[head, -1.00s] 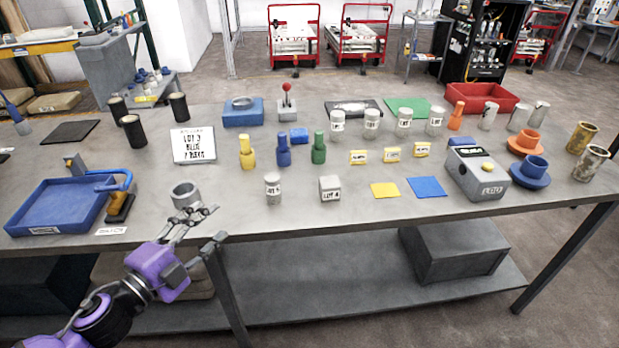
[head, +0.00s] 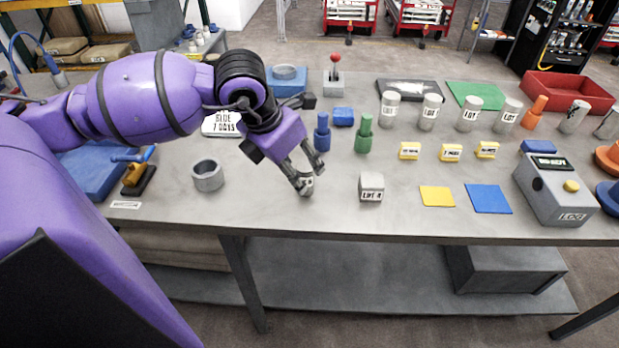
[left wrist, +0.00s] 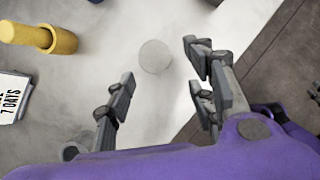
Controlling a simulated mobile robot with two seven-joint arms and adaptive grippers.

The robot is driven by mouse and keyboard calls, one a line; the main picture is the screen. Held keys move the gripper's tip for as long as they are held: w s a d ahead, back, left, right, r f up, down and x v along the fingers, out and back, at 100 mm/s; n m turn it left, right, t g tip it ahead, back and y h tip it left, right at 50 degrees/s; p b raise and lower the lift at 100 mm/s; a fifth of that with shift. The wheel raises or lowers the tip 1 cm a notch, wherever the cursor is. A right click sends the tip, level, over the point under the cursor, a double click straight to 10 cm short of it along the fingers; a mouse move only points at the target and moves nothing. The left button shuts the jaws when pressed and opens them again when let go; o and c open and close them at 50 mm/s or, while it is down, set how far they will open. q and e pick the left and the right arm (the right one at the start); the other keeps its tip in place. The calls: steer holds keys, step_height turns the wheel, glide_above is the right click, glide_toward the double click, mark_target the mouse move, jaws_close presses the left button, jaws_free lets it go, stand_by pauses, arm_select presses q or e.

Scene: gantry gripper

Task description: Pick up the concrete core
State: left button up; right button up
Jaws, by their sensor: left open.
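The concrete core (left wrist: 155,56) shows in the left wrist view as a pale grey round top, seen from above. It lies between the two fingers of my left gripper (left wrist: 160,64), with a gap on each side, near their tips. My right gripper is in neither view.
A grey ring (head: 207,175) stands to the left. Blue (head: 322,132) and green (head: 364,133) pegs stand behind my gripper. A yellow peg (left wrist: 40,36) and a lettered card (left wrist: 12,97) show in the left wrist view. The table's front edge is close.

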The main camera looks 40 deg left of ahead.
mark_target(304, 175)
arm_select(q)
steer(key=x, duration=0.5)
steer(key=shift+w+a+f, duration=0.1)
steer(key=shift+w+f, duration=0.1)
steer(key=shift+w, duration=0.3)
jaws_close()
